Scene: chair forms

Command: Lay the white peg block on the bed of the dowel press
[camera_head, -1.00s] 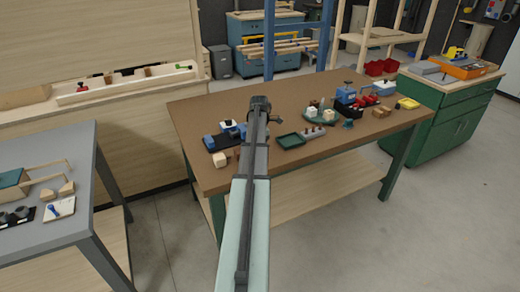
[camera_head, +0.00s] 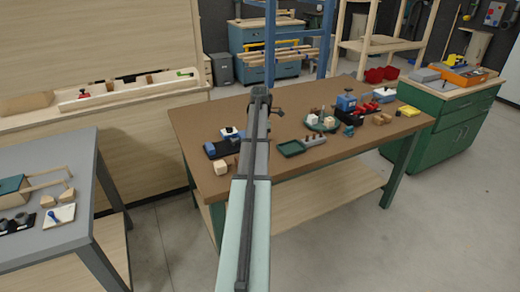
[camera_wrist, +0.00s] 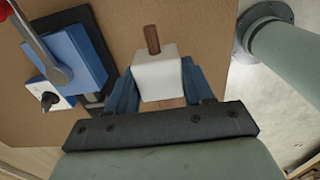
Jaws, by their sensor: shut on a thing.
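The white peg block (camera_wrist: 157,75) is a pale cube with a brown peg standing out of it. In the wrist view it sits between the blue fingers of my gripper (camera_wrist: 158,82), which is shut on it. In the same view a blue press body (camera_wrist: 72,58) with a grey lever and a white knob panel lies to the left, beside a black base (camera_wrist: 95,45), apart from the block. In the head view the press (camera_head: 228,134) stands at the table's left, partly behind my arm. My fingers are hidden there, and the block's height is unclear.
A pale cube (camera_head: 220,167) shows near the table's front left edge. A green tray (camera_head: 291,148), a grey pegged piece (camera_head: 313,140) and a round green plate (camera_head: 322,127) lie right of my arm. Another blue device (camera_head: 346,102) stands farther right. Bare brown tabletop (camera_head: 200,112) lies behind the press.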

